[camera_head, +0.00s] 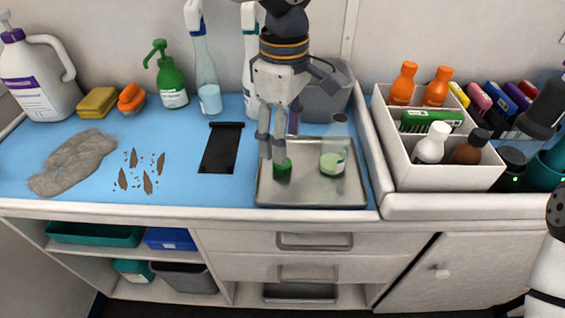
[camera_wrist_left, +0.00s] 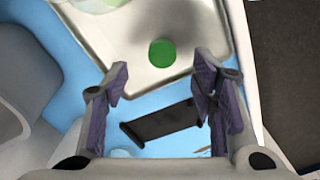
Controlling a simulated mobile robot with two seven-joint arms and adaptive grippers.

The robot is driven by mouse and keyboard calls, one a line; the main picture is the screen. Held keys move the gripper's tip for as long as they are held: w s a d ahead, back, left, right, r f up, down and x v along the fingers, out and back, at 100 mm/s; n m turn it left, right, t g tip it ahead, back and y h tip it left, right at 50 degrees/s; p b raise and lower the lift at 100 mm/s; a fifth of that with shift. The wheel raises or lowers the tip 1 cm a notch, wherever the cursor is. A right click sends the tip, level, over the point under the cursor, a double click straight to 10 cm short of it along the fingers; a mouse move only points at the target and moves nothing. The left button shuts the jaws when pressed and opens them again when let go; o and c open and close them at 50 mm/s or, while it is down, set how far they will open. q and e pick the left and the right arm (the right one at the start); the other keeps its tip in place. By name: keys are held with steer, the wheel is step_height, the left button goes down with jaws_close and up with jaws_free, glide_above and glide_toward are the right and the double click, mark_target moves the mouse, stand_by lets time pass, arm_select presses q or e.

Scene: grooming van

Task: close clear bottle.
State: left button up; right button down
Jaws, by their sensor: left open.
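The clear bottle (camera_head: 333,162) stands upright at the right of the metal tray (camera_head: 345,197), with a pale green label or content low down and a see-through upper part. I see no cap on it. The green cap (camera_head: 283,171) lies on the tray to its left; it also shows in the left wrist view (camera_wrist_left: 162,53). My left gripper (camera_head: 273,150) is open and empty, pointing down above the tray close to the cap. In the left wrist view (camera_wrist_left: 163,95) the cap lies beyond the fingers, apart from them. My right gripper is out of view.
A grey bin (camera_head: 325,98) stands behind the tray. A white caddy (camera_head: 440,176) with several bottles is right of it. A black strip (camera_head: 221,150) and grey fur (camera_head: 75,162) lie to the left on the blue mat (camera_head: 195,190). Spray bottles (camera_head: 205,70) stand along the wall.

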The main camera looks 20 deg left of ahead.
mark_target(281, 171)
arm_select(q)
step_height(281, 171, down, 5)
steer(key=shift+s+a+f, duration=0.1)
steer(key=shift+s+a, duration=0.05)
stand_by(0.4)
steer(key=shift+c, duration=0.2)
steer(key=c, duration=0.7)
